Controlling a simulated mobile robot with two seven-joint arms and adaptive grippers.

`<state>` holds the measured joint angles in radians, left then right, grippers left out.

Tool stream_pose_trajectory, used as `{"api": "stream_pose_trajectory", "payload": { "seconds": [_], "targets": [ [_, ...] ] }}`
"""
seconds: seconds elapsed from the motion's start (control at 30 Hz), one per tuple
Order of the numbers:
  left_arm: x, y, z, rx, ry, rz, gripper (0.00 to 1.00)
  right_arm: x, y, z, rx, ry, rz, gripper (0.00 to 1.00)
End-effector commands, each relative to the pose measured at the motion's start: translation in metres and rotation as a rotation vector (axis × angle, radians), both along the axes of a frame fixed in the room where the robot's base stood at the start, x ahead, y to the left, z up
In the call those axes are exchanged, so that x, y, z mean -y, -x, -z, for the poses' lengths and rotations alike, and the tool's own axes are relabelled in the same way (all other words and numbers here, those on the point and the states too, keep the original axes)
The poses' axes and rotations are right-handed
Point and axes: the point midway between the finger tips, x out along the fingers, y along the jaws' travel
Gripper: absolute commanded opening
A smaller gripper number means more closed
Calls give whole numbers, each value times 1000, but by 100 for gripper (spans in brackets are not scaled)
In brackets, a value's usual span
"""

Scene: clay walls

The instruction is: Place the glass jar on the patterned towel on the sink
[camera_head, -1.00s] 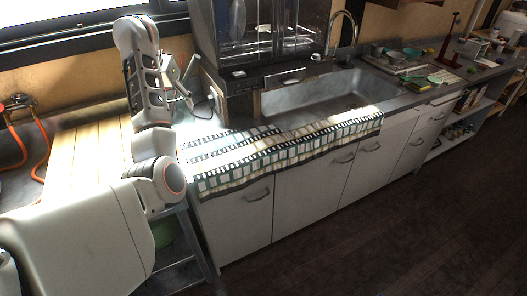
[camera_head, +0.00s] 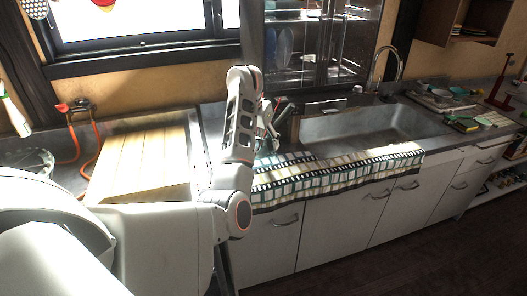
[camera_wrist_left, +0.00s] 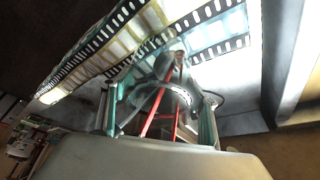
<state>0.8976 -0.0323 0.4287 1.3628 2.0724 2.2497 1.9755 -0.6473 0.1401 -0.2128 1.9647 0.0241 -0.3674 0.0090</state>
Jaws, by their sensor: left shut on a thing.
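The patterned towel (camera_head: 345,172), with black, white and green film-strip bands, lies along the counter's front edge before the sink (camera_head: 362,124) and hangs over it. My left gripper (camera_head: 268,130) is above the counter near the towel's left end. In the left wrist view, its fingers (camera_wrist_left: 160,108) are shut on a clear, glassy object, which I take to be the glass jar (camera_wrist_left: 174,92). The towel (camera_wrist_left: 218,33) shows behind it. Red bars show between the fingers. The jar is hard to make out in the head view, and whether it touches the towel I cannot tell. My right gripper is not in view.
A faucet (camera_head: 384,66) stands behind the sink, and a glass-doored cabinet (camera_head: 318,45) is at the back. A wooden slatted board (camera_head: 138,165) lies left of my arm. Several dishes (camera_head: 463,123) stand right of the sink. The towel's right part is clear.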

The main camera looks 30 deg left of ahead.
Motion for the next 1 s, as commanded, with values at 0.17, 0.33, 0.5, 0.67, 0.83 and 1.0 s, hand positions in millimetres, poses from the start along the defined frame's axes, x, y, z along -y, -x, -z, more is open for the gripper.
{"api": "stream_pose_trajectory", "payload": {
  "seconds": [0.17,0.33,0.5,0.67,0.83,1.0],
  "targets": [
    [0,0,18,1,-1,0,27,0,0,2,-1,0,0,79],
    [0,0,35,3,-1,0,27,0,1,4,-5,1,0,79],
    [0,-1,36,5,0,0,27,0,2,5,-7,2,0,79],
    [0,0,37,2,0,-1,76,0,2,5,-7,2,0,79],
    [0,0,37,2,0,-1,76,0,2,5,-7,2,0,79],
    [0,0,36,2,0,-1,76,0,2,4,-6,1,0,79]
  ]
}}
